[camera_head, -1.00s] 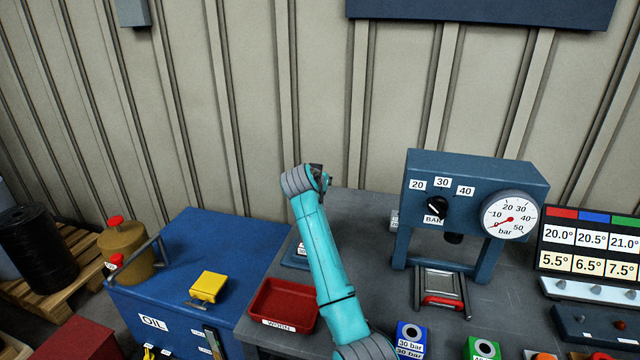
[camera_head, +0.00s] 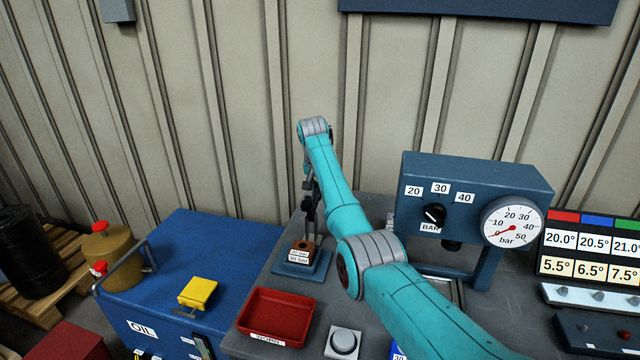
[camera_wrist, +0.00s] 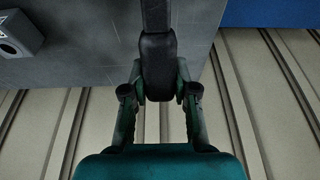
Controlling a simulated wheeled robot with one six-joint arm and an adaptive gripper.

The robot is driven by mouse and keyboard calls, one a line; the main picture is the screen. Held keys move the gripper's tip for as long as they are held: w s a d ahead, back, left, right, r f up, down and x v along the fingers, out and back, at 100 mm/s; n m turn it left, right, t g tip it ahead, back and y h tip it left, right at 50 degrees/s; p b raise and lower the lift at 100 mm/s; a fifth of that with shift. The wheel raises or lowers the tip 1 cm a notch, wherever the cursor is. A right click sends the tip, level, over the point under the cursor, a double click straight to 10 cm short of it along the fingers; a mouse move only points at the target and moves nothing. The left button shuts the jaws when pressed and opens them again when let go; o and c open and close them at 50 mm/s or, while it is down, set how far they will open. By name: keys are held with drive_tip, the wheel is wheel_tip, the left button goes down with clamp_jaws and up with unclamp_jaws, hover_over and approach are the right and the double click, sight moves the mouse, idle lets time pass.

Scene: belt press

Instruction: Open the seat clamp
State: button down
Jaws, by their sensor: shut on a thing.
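The seat clamp (camera_head: 302,268) stands on the grey bench, left of the press. It has a blue base, a brown block with a white label, and a dark upright lever. In the wrist view my gripper (camera_wrist: 159,92) is shut on the black grip of the lever (camera_wrist: 158,62), with a finger on each side. In the head view my gripper (camera_head: 309,182) is at the lever's upper end, partly hidden by my arm. The lever stands roughly upright above the base. I cannot tell exactly how far the clamp is open.
A red tray (camera_head: 274,316) lies in front of the clamp, with a grey block (camera_head: 344,342) beside it. The blue press (camera_head: 478,182) with its gauge stands to the right. A blue oil cabinet (camera_head: 190,250) is to the left, and the ribbed wall (camera_head: 240,100) is behind.

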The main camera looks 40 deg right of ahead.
drive_tip(key=shift+w+d+f, duration=0.1)
drive_tip(key=shift+d+f, duration=0.05)
drive_tip(key=shift+f, duration=0.25)
drive_tip(key=c, duration=0.9)
unclamp_jaws()
drive_tip(key=shift+r, duration=0.1)
drive_tip(key=v, duration=1.2)
drive_tip(key=shift+w+d, duration=0.25)
